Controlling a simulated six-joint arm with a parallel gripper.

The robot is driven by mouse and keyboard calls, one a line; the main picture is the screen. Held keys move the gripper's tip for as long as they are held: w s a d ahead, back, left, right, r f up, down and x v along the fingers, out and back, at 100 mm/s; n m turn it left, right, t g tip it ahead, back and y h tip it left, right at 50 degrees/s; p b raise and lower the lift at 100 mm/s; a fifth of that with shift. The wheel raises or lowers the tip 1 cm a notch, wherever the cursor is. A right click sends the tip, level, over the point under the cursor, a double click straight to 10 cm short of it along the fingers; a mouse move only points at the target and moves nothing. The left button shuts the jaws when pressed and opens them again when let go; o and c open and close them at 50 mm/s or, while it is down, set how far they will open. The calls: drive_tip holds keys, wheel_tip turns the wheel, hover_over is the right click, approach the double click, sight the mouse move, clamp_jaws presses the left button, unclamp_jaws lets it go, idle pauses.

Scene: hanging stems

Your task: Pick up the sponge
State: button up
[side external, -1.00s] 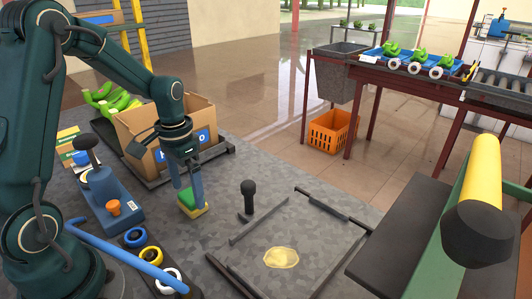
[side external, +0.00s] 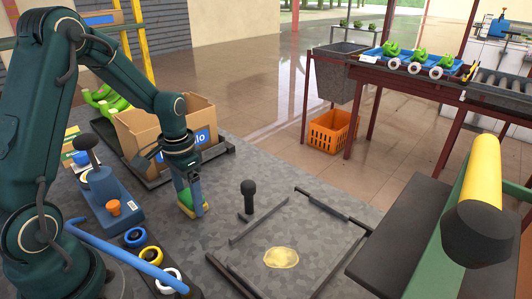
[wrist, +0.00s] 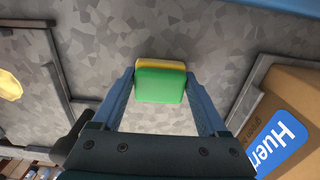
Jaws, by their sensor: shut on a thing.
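The sponge (side external: 186,199) is a small block with a green face and a yellow face. In the wrist view the sponge (wrist: 160,82) sits between the two blue fingertips, green side toward the camera. My gripper (side external: 190,204) points down with its fingers on either side of the sponge, low over the grey speckled table. In the wrist view my gripper (wrist: 160,80) is shut on the sponge. I cannot tell for sure whether the sponge is clear of the table.
A cardboard box (side external: 140,128) with a blue label stands behind the gripper. A black upright knob (side external: 248,194) stands to the right, near a dark metal frame (side external: 322,212) around a yellow patch (side external: 281,257). A blue device (side external: 108,194) stands to the left.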

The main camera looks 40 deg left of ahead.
sight(188, 196)
wheel_tip(188, 196, up, 10)
drive_tip(key=shift+f, duration=0.1)
idle(0.4)
